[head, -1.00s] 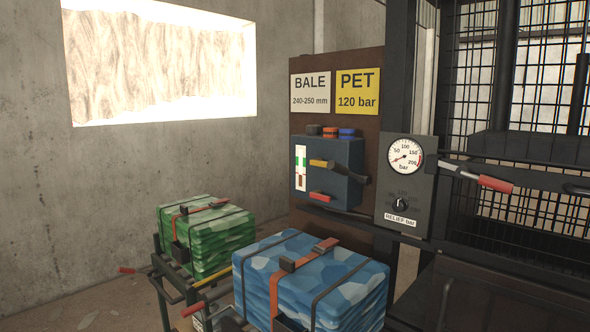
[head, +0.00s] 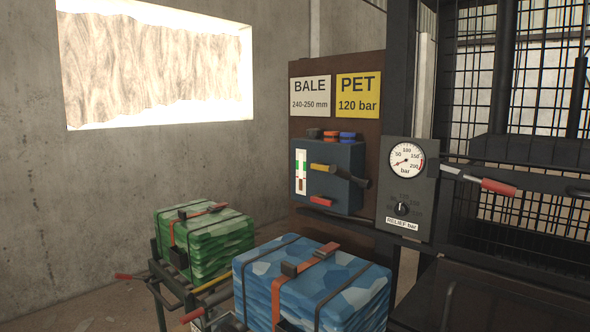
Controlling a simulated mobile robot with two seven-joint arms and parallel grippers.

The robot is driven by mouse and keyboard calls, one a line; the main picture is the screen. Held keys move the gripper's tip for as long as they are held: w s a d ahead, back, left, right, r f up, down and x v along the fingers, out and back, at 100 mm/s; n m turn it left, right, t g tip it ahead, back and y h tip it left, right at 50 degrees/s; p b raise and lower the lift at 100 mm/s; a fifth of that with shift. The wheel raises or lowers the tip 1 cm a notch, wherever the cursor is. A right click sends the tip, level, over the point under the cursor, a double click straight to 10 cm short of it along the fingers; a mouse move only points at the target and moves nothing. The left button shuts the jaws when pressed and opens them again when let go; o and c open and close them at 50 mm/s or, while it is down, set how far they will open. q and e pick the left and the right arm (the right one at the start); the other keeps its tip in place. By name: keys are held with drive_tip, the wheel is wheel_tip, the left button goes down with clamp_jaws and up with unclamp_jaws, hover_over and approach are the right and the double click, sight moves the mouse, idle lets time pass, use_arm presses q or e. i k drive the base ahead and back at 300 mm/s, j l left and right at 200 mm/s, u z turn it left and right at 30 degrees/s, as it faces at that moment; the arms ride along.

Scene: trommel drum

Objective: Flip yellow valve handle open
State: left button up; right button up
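The yellow valve handle (head: 322,167) is a short bar on the front of a dark blue-grey valve box (head: 343,157). It points left and slightly up, beside a black lever (head: 349,176) that sticks out to the right. I cannot tell whether the two are one piece. A red handle (head: 321,201) sits lower on the same box. Neither of my grippers shows in the head view.
A round gauge (head: 406,160) and a relief knob (head: 402,208) are right of the box. A red-gripped lever (head: 497,187) juts out by the mesh cage. A green bale (head: 208,243) and a blue bale (head: 340,283) stand in front on a cart.

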sight(318, 165)
drive_tip(key=i+j+u, duration=0.1)
drive_tip(key=i+j, duration=0.15)
drive_tip(key=j, duration=0.25)
drive_tip(key=i+j+u, duration=0.15)
drive_tip(key=i+j, duration=0.15)
drive_tip(key=j, duration=0.2)
drive_tip(key=i+j+u, duration=0.1)
drive_tip(key=i+j, duration=0.2)
drive_tip(key=j, duration=0.2)
